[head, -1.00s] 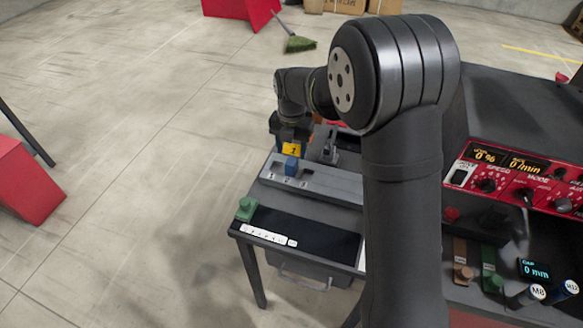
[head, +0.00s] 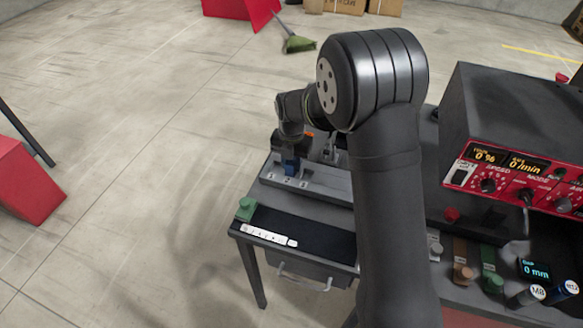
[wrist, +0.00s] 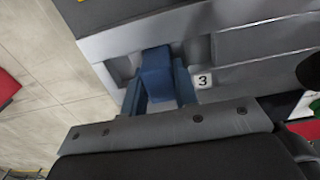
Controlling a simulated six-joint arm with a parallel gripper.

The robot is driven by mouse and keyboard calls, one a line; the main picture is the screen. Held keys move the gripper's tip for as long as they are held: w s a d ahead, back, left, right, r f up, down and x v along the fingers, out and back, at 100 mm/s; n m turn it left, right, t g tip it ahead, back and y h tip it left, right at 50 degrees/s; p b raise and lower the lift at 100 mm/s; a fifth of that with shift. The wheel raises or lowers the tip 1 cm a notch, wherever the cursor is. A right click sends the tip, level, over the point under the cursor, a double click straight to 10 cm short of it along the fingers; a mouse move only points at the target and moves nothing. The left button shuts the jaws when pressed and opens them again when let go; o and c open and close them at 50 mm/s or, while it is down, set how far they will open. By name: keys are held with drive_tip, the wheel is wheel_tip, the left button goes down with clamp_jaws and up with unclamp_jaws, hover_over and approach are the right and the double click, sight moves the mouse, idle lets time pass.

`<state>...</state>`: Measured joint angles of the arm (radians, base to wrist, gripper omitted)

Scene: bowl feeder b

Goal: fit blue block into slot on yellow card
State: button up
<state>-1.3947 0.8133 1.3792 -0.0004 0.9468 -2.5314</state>
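The blue block (wrist: 157,75) stands at the grey numbered holder (head: 325,186), and its blue side also shows in the head view (head: 290,167). My gripper (wrist: 160,88) is down at the block, with one finger on each side of it. The fingers look very close to the block, but I cannot tell whether they press on it. A label with a 3 is beside the right finger in the wrist view. A yellowish strip (wrist: 97,12) at the top edge of the wrist view may be the yellow card. My wrist hides the card in the head view.
The red control panel (head: 515,178) stands at the right.

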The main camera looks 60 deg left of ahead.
clamp_jaws()
drive_tip(key=r, duration=0.9)
drive_tip(key=shift+s+a+r, duration=0.1)
drive_tip(key=shift+s+a, duration=0.1)
drive_tip(key=s+a, duration=0.3)
drive_tip(key=shift+f, duration=4.45)
